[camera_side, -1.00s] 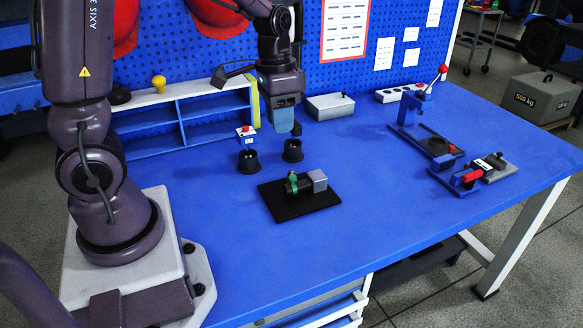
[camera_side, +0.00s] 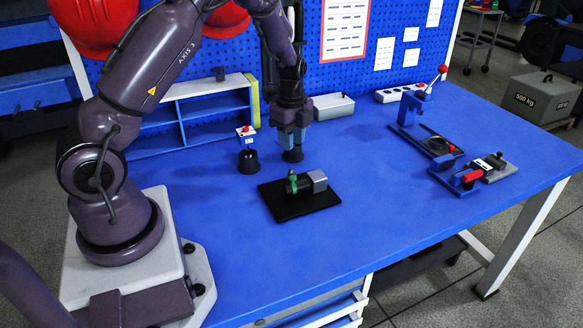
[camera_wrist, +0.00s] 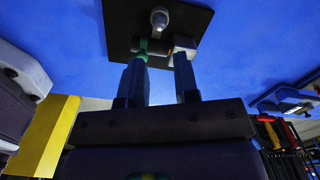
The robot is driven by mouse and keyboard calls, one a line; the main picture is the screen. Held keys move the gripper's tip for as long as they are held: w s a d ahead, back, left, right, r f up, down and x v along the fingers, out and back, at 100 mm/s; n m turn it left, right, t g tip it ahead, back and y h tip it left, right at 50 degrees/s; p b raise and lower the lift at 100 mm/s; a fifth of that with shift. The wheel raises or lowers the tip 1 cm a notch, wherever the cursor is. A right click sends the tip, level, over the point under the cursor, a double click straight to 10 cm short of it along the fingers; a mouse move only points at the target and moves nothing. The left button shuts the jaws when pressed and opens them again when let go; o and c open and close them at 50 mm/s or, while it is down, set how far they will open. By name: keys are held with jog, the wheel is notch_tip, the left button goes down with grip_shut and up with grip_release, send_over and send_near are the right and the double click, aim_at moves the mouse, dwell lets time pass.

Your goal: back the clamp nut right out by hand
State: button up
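The clamp fixture on its black base plate (camera_side: 310,208) stands at mid-table. It has a grey block (camera_side: 319,181), a dark cylinder and a green part (camera_side: 293,185). The wrist view shows the plate (camera_wrist: 118,22), the block (camera_wrist: 186,45), the green part (camera_wrist: 143,47) and a pale round knob or bolt head (camera_wrist: 160,17). I cannot tell which piece is the clamp nut.
A second black cup (camera_side: 248,161) with a red-topped box behind it stands to the left. A shelf unit (camera_side: 205,88) and grey box (camera_side: 331,105) line the back. Blue fixtures (camera_side: 440,150) stand at right. The table's front is clear.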

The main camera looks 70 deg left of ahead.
aim_at(291, 171)
notch_tip(291, 171, down, 9)
jog(key=shift+r, duration=0.1)
dwell(0.3)
grip_shut()
